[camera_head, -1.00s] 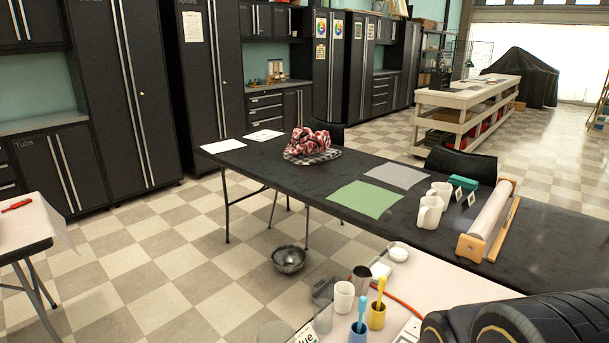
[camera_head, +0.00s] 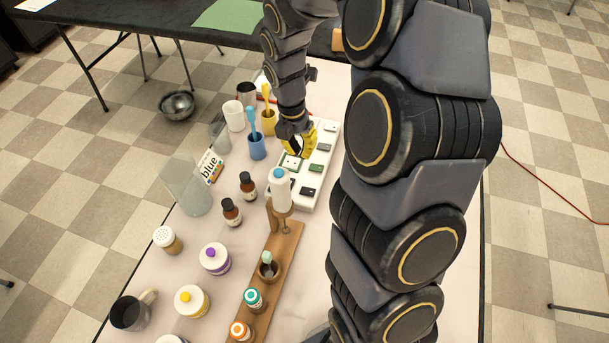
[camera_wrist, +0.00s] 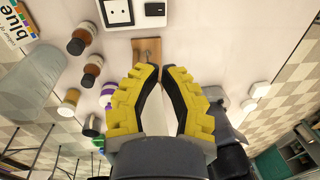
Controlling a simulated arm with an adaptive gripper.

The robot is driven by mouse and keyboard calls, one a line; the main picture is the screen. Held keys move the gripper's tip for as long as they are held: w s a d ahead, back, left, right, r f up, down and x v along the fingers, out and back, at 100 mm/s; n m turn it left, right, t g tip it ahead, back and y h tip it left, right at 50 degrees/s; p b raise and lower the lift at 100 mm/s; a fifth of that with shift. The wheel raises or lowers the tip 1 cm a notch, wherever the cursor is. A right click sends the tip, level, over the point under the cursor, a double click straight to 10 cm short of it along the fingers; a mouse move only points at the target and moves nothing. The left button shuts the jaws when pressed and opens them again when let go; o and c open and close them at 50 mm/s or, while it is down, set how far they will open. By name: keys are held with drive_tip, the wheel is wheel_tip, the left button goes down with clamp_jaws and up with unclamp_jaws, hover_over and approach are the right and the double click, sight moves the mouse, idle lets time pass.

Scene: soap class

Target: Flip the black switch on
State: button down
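A white power board (camera_head: 327,145) with square sockets and dark switches lies on the pale table in the head view. A black switch (camera_head: 308,191) shows at its near end. In the wrist view, the end of the board (camera_wrist: 90,14) shows at the top, with a socket and a black switch (camera_wrist: 155,9). My gripper (camera_head: 297,146) has yellow, black-lined fingers and is over the left side of the board, hiding part of it. In the wrist view, my gripper's (camera_wrist: 160,68) fingertips nearly meet, with nothing held between them. Contact with the board cannot be told.
Brown bottles (camera_head: 248,187), cups with toothbrushes (camera_head: 257,147) and a clear container (camera_head: 186,190) stand left. Several lidded jars (camera_head: 215,260) stand nearer.

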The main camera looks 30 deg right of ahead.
sight(310, 193)
drive_tip(key=shift+w+d+f+n, duration=0.45)
drive_tip(key=shift+f+n, duration=0.2)
drive_tip(key=shift+n, duration=0.05)
drive_tip(key=shift+f, duration=0.1)
drive_tip(key=f, duration=0.4)
drive_tip(key=s+f, duration=0.1)
drive_tip(key=f, duration=0.4)
drive_tip(key=d+f, duration=0.1)
drive_tip(key=f, duration=0.3)
drive_tip(key=shift+s+d+f, duration=0.1)
drive_tip(key=shift+s+f, duration=0.05)
drive_tip(key=shift+f, duration=0.2)
